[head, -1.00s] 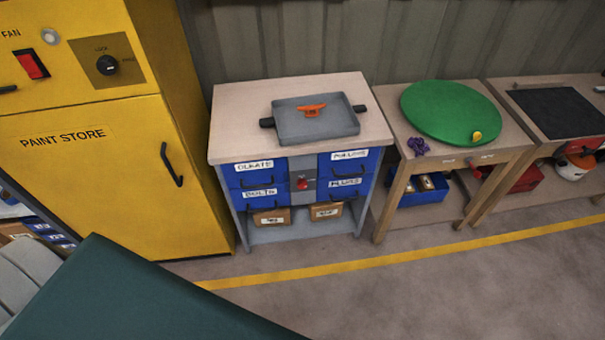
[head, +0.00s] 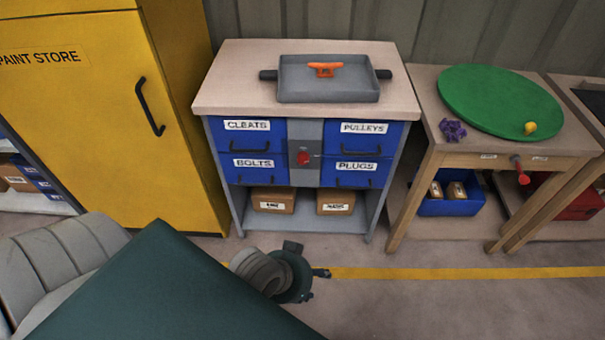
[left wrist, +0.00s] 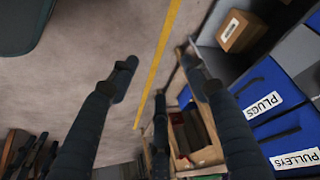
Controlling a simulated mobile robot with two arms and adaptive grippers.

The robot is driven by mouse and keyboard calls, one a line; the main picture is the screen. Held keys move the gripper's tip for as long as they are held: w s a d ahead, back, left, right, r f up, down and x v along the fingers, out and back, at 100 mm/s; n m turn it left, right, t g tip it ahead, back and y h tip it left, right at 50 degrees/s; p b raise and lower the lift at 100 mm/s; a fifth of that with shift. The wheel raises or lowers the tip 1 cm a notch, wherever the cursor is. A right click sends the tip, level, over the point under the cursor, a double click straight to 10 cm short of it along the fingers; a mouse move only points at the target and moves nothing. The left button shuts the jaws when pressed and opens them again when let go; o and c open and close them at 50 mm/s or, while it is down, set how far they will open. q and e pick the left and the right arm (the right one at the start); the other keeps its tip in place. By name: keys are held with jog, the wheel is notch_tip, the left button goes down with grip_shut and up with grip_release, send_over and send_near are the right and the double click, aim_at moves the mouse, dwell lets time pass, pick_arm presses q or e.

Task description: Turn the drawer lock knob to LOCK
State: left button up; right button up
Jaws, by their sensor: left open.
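The red drawer lock knob (head: 303,158) sits on a grey panel (head: 306,133) between the blue drawers of a workbench in the head view. Any marking around it is too small to read. My left gripper (head: 319,272) is low in front of the workbench, below and apart from the knob, partly hidden behind my dark green body part. In the left wrist view my left gripper (left wrist: 160,75) has its fingers spread, with nothing between them. That view shows the PLUGS drawer (left wrist: 240,90) and the PULLEYS drawer, but not the knob. My right gripper is not in view.
The workbench top (head: 230,75) holds a grey tray (head: 330,92) with an orange cleat (head: 324,69). A yellow paint cabinet (head: 90,130) stands at left. A wooden table (head: 438,108) with a green disc (head: 498,100) is at right. The floor in front is clear.

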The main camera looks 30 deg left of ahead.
pick_arm(q)
jog(key=w+d+r+t+h, duration=0.1)
jog(key=w+t, duration=0.1)
jog(key=w, duration=0.3)
jog(key=w+d+r+t, duration=0.1)
jog(key=w+d+t, duration=0.1)
jog(key=w, duration=0.3)
jog(key=n+t+y, duration=0.6)
jog(key=n+y, duration=0.1)
jog(key=y, duration=0.4)
send_near(303, 161)
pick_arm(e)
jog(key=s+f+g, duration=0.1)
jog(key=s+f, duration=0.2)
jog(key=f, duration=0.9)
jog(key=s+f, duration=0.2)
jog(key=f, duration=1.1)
pick_arm(q)
jog(key=b+x, duration=0.4)
jog(key=x, duration=0.4)
jog(key=shift+f, duration=0.15)
jog(key=shift+w+a, duration=0.2)
jog(key=shift+w, duration=0.1)
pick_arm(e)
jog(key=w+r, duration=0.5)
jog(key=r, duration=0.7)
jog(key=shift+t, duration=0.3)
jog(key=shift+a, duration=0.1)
pick_arm(q)
jog(key=c, duration=1.1)
